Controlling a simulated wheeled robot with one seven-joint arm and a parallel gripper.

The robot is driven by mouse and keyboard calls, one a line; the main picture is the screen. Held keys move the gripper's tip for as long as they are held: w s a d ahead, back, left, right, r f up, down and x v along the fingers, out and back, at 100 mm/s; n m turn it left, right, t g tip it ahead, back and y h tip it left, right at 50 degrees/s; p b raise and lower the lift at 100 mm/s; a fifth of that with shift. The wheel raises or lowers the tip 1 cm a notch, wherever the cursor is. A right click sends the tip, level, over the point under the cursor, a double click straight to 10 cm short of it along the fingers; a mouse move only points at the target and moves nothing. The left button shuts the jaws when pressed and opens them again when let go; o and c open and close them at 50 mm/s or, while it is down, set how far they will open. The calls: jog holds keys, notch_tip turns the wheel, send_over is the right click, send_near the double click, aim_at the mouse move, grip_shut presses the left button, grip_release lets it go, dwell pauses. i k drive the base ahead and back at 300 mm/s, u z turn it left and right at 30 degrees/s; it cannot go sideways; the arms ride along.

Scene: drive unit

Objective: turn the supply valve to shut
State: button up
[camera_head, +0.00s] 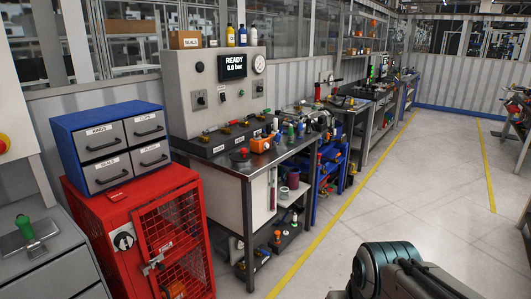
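A test bench (250,165) with a grey panel stands left of centre. A row of small valves with red and yellow handles (228,124) runs along the dark strip under the panel. Their labels are too small to read, so I cannot tell which is the supply valve or how its handle is set. The panel display (232,67) reads READY 0.0 bar, beside a round gauge (259,64). Part of my arm shows at the bottom right, well apart from the bench; my gripper is not in view.
A red mesh cabinet (130,225) with a blue drawer unit (108,120) on top stands left of the bench. An orange item (262,145) and small parts lie on the bench top. Open floor (400,190) with yellow lines lies to the right.

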aim_at(267, 254)
jog(key=u, duration=0.1)
jog(key=i, duration=1.7)
jog(key=z, duration=0.6)
jog(key=i, duration=0.85)
jog(key=u, duration=0.55)
